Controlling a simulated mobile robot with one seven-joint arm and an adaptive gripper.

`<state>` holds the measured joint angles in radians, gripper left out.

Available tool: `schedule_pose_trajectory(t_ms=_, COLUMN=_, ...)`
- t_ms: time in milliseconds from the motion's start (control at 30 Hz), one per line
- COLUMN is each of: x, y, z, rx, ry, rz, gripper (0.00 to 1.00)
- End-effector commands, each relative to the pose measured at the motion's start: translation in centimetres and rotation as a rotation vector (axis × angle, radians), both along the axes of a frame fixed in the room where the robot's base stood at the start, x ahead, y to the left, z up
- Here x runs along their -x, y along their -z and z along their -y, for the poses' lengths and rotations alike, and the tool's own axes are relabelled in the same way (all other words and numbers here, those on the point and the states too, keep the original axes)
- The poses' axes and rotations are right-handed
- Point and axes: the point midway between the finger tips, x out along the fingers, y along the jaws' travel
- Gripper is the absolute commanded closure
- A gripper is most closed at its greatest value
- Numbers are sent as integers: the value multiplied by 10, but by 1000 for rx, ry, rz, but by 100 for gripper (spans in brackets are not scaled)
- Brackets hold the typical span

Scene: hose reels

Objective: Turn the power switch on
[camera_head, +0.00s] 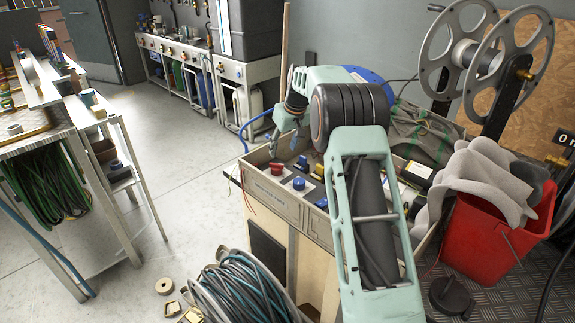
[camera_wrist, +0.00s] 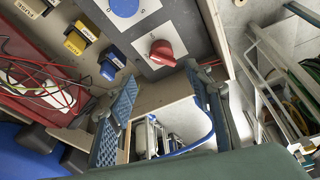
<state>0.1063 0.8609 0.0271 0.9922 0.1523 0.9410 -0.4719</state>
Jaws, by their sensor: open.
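A red rotary switch (camera_head: 277,168) sits on a white plate at the left of the control box's top; it also shows in the wrist view (camera_wrist: 162,53). A round blue knob (camera_head: 299,183) on a white plate is beside it, cut off at the top of the wrist view (camera_wrist: 124,6). No label readable here tells which is the power switch. My gripper (camera_wrist: 163,78) is open and empty, above the box near the red switch, apparently not touching it.
The wooden box (camera_head: 275,196) has raised rims around the switches. Red wires (camera_wrist: 45,75) lie in a compartment beside them. A red bucket (camera_head: 480,240) and a metal reel (camera_head: 478,60) stand right. Coiled hose (camera_head: 240,290) lies in front.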

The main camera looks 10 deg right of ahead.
Motion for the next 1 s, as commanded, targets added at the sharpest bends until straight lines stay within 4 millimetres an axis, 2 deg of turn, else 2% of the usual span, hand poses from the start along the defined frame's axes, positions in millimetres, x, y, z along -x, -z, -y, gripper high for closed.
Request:
schedule_pose_trajectory(t_ms=133, x=-1, y=2, z=-10, rx=-6, ry=-43, rz=8, gripper=53)
schedule_pose_trajectory(t_ms=333, x=-4, y=10, z=-15, rx=-8, ry=-58, rz=9, gripper=53)
schedule_pose_trajectory(t_ms=700, x=-27, y=70, z=-23, rx=-7, ry=-56, rz=8, gripper=53)
schedule_pose_trajectory(t_ms=1000, x=-39, y=98, z=-27, rx=-8, ry=-54, rz=11, gripper=53)
